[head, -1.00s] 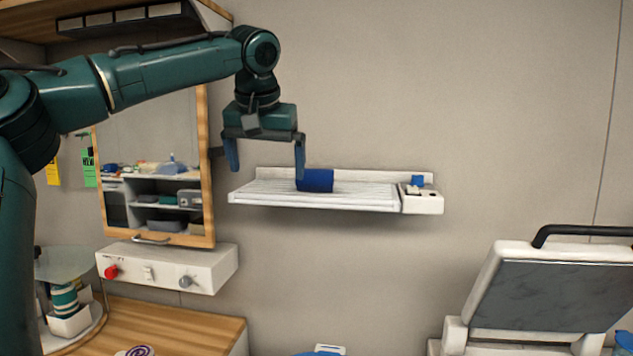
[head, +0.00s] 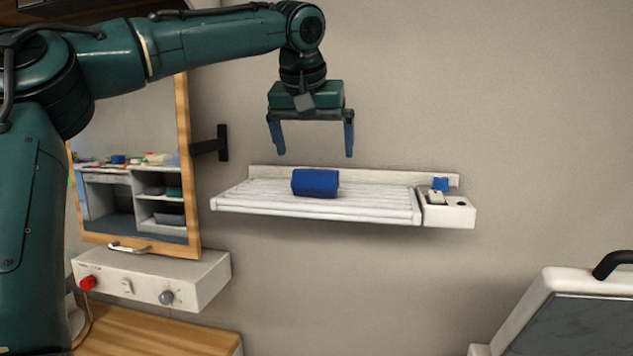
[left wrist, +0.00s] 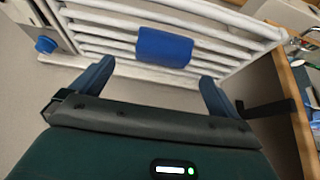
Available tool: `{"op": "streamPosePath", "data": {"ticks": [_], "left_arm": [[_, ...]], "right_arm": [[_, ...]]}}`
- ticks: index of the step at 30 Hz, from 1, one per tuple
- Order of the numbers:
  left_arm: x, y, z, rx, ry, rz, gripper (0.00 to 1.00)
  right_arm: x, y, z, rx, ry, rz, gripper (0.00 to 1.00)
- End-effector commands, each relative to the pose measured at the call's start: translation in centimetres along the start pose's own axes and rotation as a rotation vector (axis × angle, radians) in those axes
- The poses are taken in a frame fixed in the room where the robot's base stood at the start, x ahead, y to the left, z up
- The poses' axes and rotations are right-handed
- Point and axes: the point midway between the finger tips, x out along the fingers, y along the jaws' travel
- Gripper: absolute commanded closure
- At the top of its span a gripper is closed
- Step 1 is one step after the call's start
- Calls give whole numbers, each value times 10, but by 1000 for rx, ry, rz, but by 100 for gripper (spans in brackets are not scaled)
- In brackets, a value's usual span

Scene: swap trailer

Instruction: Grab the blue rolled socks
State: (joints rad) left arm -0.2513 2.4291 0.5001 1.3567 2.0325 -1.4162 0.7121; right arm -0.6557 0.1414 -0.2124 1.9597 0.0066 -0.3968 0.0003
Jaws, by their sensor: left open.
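The blue rolled socks (head: 315,183) lie on the white slatted wall rack (head: 250,199), near its middle. My left gripper (head: 312,154) is open and empty, pointing down above the socks, with a gap between its fingertips and them. In the left wrist view the socks (left wrist: 164,47) lie on the slats beyond the two open fingers, roughly between them sideways, and the gripper (left wrist: 153,72) touches nothing there. My right gripper is not in view.
A small white holder (head: 452,214) with a blue item adjoins the rack's right end. A wood-framed mirror (head: 183,150) hangs at left above a white control box (head: 150,279) with a red knob. A grey-and-white padded piece (head: 570,320) stands lower right. The wall above the rack is bare.

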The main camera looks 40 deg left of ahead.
Motion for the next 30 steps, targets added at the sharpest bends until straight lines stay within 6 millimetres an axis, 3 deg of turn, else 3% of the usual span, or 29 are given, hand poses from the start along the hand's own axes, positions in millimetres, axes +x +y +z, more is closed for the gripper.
{"op": "streamPosePath", "data": {"ticks": [18,26,30], "left_arm": [[70,-4,0,-1,-1,-2,0],[74,-4,0,-1,1,-1,0],[74,-4,0,-1,1,-1,10]], "right_arm": [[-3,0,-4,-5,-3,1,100],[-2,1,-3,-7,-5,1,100],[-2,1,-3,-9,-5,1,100]]}}
